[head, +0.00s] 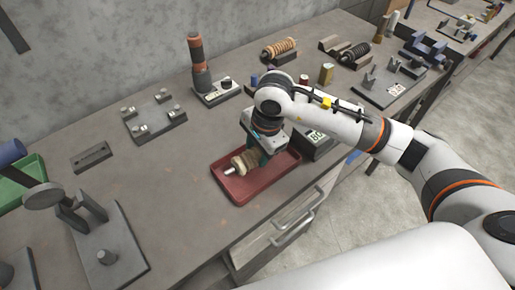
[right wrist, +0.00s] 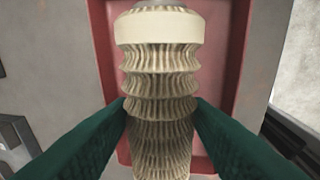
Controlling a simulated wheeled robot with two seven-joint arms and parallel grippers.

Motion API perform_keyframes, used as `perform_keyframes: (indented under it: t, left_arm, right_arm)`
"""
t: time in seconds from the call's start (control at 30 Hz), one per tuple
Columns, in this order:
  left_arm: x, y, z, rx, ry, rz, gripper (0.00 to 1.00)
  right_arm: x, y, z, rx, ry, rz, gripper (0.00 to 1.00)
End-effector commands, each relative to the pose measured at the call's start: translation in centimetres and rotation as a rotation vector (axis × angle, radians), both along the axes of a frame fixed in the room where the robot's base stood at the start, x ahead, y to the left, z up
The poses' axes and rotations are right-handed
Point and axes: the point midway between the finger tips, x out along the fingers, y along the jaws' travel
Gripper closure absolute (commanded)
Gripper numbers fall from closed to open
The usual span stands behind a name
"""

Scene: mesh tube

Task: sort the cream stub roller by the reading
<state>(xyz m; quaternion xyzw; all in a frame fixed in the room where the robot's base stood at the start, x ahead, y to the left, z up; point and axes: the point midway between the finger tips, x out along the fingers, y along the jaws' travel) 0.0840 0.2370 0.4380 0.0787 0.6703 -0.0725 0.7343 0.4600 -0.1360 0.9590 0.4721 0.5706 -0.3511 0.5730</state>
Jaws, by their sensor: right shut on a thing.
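The cream stub roller (head: 241,164) is ribbed, with a pale smooth end collar. In the right wrist view the roller (right wrist: 160,75) runs lengthwise between the green fingers. My right gripper (head: 259,157) is shut on it, with one finger on each side in the right wrist view (right wrist: 161,112). The roller is over the red tray (head: 246,196); I cannot tell whether it touches the tray floor. A grey device with a display (head: 317,136) stands right of the tray, partly hidden by my right arm; its reading is not fully legible. My left gripper is not in view.
A green tray (head: 32,177) is at the far left, near a grey stand (head: 100,247). A grey plate with posts (head: 152,118) and an orange-black column (head: 197,62) stand behind. Ribbed rollers (head: 280,48) lie at the back. Bench between stand and red tray is clear.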

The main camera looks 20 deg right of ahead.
Motion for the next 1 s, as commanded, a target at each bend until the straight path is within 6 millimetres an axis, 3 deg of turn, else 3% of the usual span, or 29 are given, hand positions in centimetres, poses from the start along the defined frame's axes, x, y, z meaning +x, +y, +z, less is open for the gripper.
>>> perform_keyframes:
  t: [1.0]
  left_arm:
    - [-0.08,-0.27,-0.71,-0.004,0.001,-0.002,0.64]
  right_arm:
    - [-0.01,-0.01,0.08,0.001,-0.002,0.000,1.00]
